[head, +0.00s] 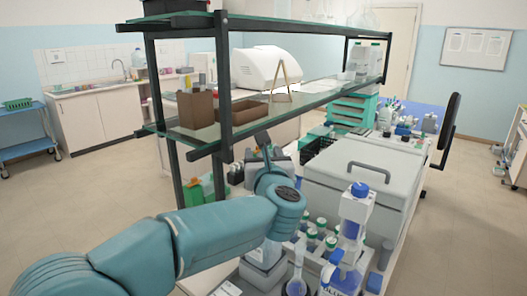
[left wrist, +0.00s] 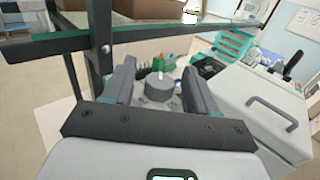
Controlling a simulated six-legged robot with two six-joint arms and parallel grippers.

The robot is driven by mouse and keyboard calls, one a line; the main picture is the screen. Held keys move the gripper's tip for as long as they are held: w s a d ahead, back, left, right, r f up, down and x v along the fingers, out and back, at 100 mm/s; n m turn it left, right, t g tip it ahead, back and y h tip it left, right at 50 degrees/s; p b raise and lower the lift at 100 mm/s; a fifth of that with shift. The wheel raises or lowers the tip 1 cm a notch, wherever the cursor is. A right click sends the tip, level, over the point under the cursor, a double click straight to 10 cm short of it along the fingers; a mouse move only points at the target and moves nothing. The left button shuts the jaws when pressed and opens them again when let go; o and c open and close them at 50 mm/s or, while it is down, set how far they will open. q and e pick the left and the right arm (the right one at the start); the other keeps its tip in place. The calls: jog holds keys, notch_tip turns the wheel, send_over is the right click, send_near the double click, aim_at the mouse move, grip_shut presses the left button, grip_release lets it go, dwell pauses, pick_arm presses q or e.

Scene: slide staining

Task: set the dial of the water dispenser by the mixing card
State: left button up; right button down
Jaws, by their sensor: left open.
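My left gripper (head: 264,146) reaches under the glass shelf in the head view, largely hidden by its own wrist. In the left wrist view the open left gripper (left wrist: 158,75) has one finger on each side of a round grey dial (left wrist: 160,89) with a white mark on top. The dial lies between the fingers; I cannot tell whether they touch it. The dispenser body is mostly hidden behind the gripper. A small white card (head: 228,288) lies at the bottom edge of the head view; its writing is not readable. My right gripper is not in view.
A glass shelf (head: 330,97) on dark posts stands close above the left gripper. A large grey lidded box (head: 350,180) stands to its right. Several capped bottles (head: 312,234), a blue-capped bottle (head: 356,212) and a glass flask (head: 296,284) crowd the front of the bench.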

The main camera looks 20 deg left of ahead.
pick_arm(q)
jog(key=shift+c, duration=0.3)
jog(key=shift+w, duration=0.1)
jog(key=c, duration=0.9)
jog(key=shift+b, duration=0.35)
